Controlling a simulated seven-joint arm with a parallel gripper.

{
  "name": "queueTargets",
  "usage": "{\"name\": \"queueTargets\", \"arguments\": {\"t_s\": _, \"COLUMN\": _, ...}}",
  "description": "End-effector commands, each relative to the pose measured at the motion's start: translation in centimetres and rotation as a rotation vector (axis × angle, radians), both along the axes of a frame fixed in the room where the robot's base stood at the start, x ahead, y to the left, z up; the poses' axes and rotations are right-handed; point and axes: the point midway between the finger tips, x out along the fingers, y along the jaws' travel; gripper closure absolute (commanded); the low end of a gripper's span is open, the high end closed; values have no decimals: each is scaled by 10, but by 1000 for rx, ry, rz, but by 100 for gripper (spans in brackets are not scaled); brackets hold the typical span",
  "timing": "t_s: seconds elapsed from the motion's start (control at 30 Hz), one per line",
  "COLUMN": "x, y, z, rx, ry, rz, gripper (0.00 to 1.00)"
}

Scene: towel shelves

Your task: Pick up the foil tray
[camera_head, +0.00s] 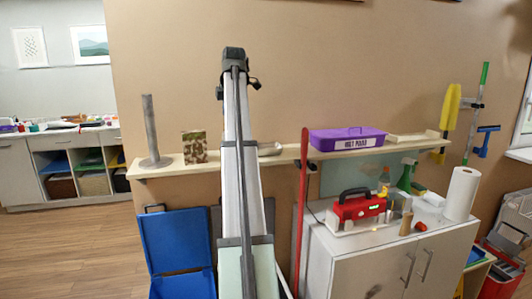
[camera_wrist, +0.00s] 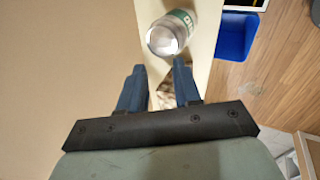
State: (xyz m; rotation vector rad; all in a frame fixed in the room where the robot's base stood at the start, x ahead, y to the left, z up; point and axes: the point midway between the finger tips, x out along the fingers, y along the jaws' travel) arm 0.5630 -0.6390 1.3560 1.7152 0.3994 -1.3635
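I cannot pick out a foil tray for sure. In the head view a small greyish, shallow item (camera_head: 270,149) lies on the wall shelf (camera_head: 292,153), right beside my arm and perhaps partly hidden by it. A low pale tray-like item (camera_head: 408,138) sits near the shelf's right end; its material is unclear. My gripper (camera_wrist: 160,75) shows in the wrist view with its two blue fingers apart and nothing held between them. A camouflage-patterned thing (camera_wrist: 163,97) shows beyond the gap. The gripper's tips do not show clearly in the head view.
A clear jar with a green label (camera_wrist: 172,32) is just beyond the fingers. On the shelf are a grey post on a base (camera_head: 149,130), a camouflage box (camera_head: 194,147) and a purple box (camera_head: 347,138). A red pole (camera_head: 302,215) crosses the shelf front. A blue bin (camera_head: 177,245) stands below.

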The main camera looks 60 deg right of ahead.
Motion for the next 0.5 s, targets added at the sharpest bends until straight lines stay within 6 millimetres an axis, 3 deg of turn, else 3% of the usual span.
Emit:
{"name": "queueTargets", "arguments": {"t_s": 0.03, "x": -20, "y": -22, "z": 0, "rx": 24, "ry": 31, "rz": -33, "gripper": 67}}
{"name": "queueTargets", "arguments": {"t_s": 0.2, "x": -75, "y": -61, "z": -7, "rx": 94, "ry": 114, "rz": -113, "gripper": 67}}
{"name": "queueTargets", "arguments": {"t_s": 0.33, "x": -101, "y": -76, "z": -9, "rx": 127, "ry": 149, "rz": -147, "gripper": 67}}
{"name": "queueTargets", "arguments": {"t_s": 0.5, "x": -113, "y": -82, "z": -13, "rx": 144, "ry": 166, "rz": -162, "gripper": 67}}
